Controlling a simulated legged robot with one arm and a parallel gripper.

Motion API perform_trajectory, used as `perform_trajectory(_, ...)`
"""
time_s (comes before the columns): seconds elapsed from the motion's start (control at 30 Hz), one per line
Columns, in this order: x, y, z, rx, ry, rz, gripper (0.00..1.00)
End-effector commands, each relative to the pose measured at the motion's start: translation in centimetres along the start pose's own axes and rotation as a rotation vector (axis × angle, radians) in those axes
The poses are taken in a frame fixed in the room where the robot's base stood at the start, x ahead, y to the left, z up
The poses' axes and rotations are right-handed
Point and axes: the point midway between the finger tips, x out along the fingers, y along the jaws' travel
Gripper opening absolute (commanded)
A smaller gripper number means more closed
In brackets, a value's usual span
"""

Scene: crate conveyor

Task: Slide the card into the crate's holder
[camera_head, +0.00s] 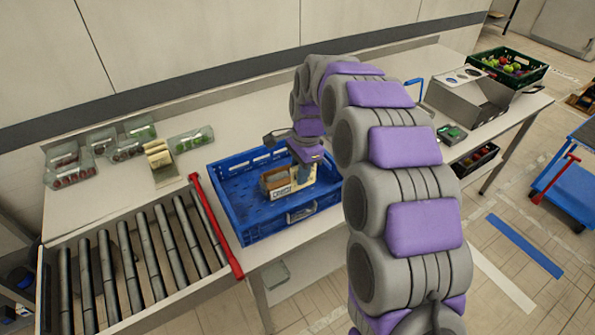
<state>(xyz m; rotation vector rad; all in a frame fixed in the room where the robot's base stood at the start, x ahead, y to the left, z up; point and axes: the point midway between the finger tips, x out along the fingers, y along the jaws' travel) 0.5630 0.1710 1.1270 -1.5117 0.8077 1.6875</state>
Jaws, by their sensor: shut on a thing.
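The blue crate (238,218) stands on the table at the end of the rollers. A grey holder (301,213) is on its near wall. My gripper (304,173) points down over the crate and is shut on the card (282,191). The card is cream with a brown patch and dark lettering, and is held upright. In this view it shows above and behind the holder, apart from it. The fingertips are small and partly hidden, so the exact grip is unclear.
A red bar (214,225) lies between the rollers (138,260) and the crate. A stack of cream cards (159,159) and several clear punnets (125,148) stand at the back left. A metal box (468,99) and a dark produce crate (509,68) are at the right.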

Motion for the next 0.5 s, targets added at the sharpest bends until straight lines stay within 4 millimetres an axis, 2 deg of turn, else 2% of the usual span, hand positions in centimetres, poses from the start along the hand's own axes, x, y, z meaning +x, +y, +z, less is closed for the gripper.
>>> perform_trajectory(0.27,1.5,-0.3,0.5,0.006,0.003,0.005,0.0)
perform_trajectory(0.5,3.8,-0.2,0.2,0.005,0.002,0.006,0.0)
